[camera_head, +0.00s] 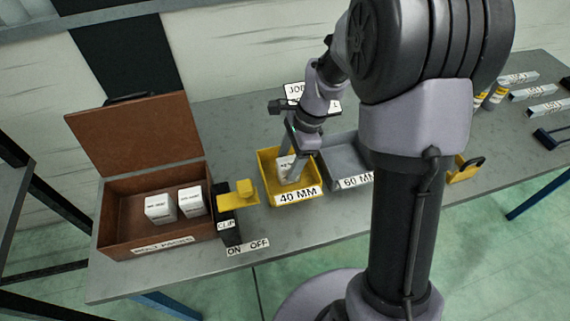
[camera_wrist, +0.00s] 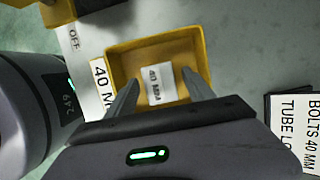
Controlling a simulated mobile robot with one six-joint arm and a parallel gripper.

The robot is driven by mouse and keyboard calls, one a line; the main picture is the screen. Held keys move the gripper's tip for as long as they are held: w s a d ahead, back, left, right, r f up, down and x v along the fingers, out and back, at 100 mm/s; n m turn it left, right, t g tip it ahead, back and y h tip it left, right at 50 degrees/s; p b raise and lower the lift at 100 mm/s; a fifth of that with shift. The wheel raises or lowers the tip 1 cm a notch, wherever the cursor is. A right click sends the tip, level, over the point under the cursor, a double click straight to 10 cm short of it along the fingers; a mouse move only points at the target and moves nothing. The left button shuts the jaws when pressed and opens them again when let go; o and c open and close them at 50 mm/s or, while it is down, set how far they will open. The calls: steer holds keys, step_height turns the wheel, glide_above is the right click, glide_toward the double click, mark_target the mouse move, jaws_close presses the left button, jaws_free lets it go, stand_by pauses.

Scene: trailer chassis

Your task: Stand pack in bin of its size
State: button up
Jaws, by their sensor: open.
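A white pack (camera_wrist: 158,83) lettered 40 MM is inside the yellow bin (camera_wrist: 155,47) in the wrist view. It also shows in the head view (camera_head: 285,166), partly hidden by my gripper (camera_head: 294,172). The yellow bin (camera_head: 266,172) carries a 40 MM label on its front. My gripper (camera_wrist: 160,79) reaches down into the bin, its fingers open on either side of the pack, with gaps visible between them and it. The pack's lettered face is towards the wrist camera. I cannot tell clearly whether the pack stands upright.
A grey bin (camera_head: 343,158) labelled 60 MM stands right of the yellow one. An open brown case (camera_head: 128,205) at left holds two white packs (camera_head: 175,205). A card (camera_wrist: 294,115) reads BOLTS 40 MM.

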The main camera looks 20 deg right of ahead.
steer(key=p+v, duration=0.1)
steer(key=v, duration=0.2)
steer(key=p+v, duration=0.1)
steer(key=v, duration=0.2)
steer(key=p+v, duration=0.1)
steer(key=v, duration=0.2)
steer(key=shift+s+a+r, duration=0.15)
steer(key=shift+a+r, duration=0.05)
steer(key=s+a+r+n+t, duration=0.3)
steer(key=s+r+n, duration=0.3)
steer(key=s, duration=0.3)
steer(key=s+a+r+n+t+h, duration=0.1)
steer(key=s+a+r+n+t, duration=0.1)
steer(key=s+r+n, duration=0.5)
steer(key=s+a, duration=0.1)
steer(key=s, duration=0.1)
steer(key=shift+s+a+n+t, duration=0.15)
steer(key=shift+s+n+t, duration=0.2)
steer(key=shift+n+t, duration=0.05)
